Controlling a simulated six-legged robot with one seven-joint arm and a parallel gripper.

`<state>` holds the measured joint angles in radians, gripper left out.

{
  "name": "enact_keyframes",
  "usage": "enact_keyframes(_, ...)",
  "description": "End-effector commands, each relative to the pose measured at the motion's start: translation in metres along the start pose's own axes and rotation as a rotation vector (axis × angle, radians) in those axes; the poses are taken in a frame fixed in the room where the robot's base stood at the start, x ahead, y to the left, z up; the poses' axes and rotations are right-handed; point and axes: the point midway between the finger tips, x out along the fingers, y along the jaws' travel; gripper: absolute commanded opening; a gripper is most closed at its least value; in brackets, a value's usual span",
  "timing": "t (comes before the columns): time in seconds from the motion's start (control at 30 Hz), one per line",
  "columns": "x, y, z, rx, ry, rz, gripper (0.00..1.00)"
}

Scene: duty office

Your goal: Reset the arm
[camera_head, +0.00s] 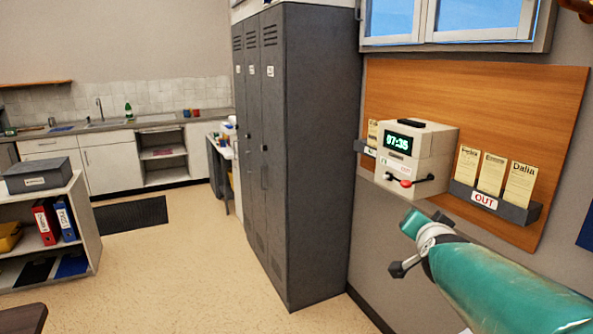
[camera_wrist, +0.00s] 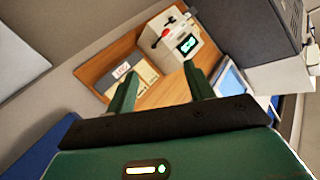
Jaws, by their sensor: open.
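My teal arm (camera_head: 500,285) reaches in from the lower right in the head view, its end below the time clock. In the wrist view my gripper (camera_wrist: 159,73) is open, with its two teal fingers apart and nothing between them. The clock (camera_head: 432,150) is a pale box with a green display reading 07:35 and a red-knobbed lever (camera_head: 406,183). It also shows tilted in the wrist view (camera_wrist: 172,32), beyond the fingers. The fingers are not clear in the head view.
A rack marked OUT (camera_head: 516,210) holds three cards right of the clock on a wooden board (camera_head: 535,95). Another rack (camera_head: 364,149) is partly hidden left of it. Tall grey lockers (camera_head: 322,150) stand to the left. A shelf (camera_head: 86,215) stands far left. The floor between is open.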

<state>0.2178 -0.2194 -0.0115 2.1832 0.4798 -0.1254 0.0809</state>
Motion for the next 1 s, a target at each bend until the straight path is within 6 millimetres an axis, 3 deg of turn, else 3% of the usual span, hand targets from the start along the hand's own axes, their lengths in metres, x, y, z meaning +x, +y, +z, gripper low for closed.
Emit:
enact_keyframes(0.1,-0.053,-0.021,0.052,-0.15,-0.214,-0.059,0.53)
enact_keyframes(0.2,-0.1,-0.02,0.096,-0.291,-0.39,-0.081,0.53)
enact_keyframes(0.4,-0.192,0.015,0.164,-0.561,-0.692,-0.06,0.53)
enact_keyframes(0.5,-0.221,0.035,0.181,-0.647,-0.784,-0.033,0.53)
enact_keyframes(0.63,-0.238,0.048,0.189,-0.698,-0.838,-0.011,0.53)
enact_keyframes(0.87,-0.238,0.049,0.19,-0.701,-0.844,-0.008,0.53)
enact_keyframes(0.93,-0.238,0.049,0.19,-0.7,-0.843,-0.009,0.39)
enact_keyframes(1.0,-0.238,0.049,0.19,-0.699,-0.843,-0.009,0.36)
